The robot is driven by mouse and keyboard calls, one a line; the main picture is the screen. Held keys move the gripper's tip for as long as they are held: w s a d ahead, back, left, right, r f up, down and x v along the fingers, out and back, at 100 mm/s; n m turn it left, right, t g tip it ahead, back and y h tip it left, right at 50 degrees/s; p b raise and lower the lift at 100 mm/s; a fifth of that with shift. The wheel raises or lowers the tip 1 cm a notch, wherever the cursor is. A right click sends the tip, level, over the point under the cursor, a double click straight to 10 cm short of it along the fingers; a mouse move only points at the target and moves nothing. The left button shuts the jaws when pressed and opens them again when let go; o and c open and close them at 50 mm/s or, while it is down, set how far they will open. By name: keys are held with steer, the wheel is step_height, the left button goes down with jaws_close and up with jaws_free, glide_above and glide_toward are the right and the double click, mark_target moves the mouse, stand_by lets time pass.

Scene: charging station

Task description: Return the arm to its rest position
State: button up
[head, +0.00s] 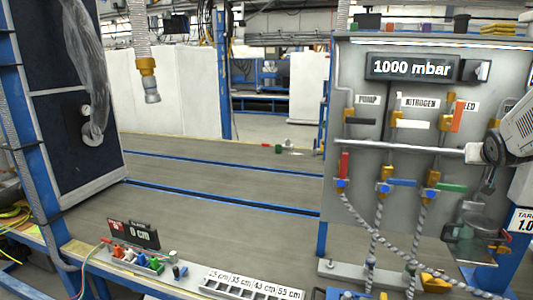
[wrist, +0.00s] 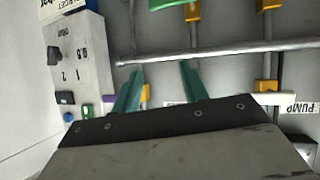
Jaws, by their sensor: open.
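In the wrist view, my gripper (wrist: 162,68) shows two green fingers spread apart, with nothing held between them. The wrist picture looks at the valve panel upside down. A grey horizontal bar (wrist: 225,53) crosses just past the fingertips in the picture; I cannot tell whether they touch it. The same bar (head: 405,147) runs across the valve panel (head: 362,95) in the head view. I cannot make out the fingers in the head view.
The panel carries a 1000 mbar display (head: 412,67), coloured valve handles and braided hoses (head: 375,235). A control box (wrist: 80,60) with a knob stands at the left in the wrist view. The grey bench (head: 225,215) is mostly clear. A hose connector (head: 148,80) hangs above it.

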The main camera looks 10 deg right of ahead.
steer(key=s+a+f+n+g+y, duration=0.2)
steer(key=s+a, duration=0.6)
steer(key=a, duration=0.5)
steer(key=s+a+f+n+g+y, duration=0.2)
steer(key=s+a, duration=0.6)
steer(key=a, duration=0.6)
steer(key=s+a+f+n+g+y, duration=0.2)
steer(key=s+a, duration=0.6)
steer(key=a, duration=0.5)
steer(key=shift+s+a+f+n+g+y, duration=0.25)
steer(key=shift+f+n+g+y, duration=0.2)
steer(key=shift+g+y, duration=0.6)
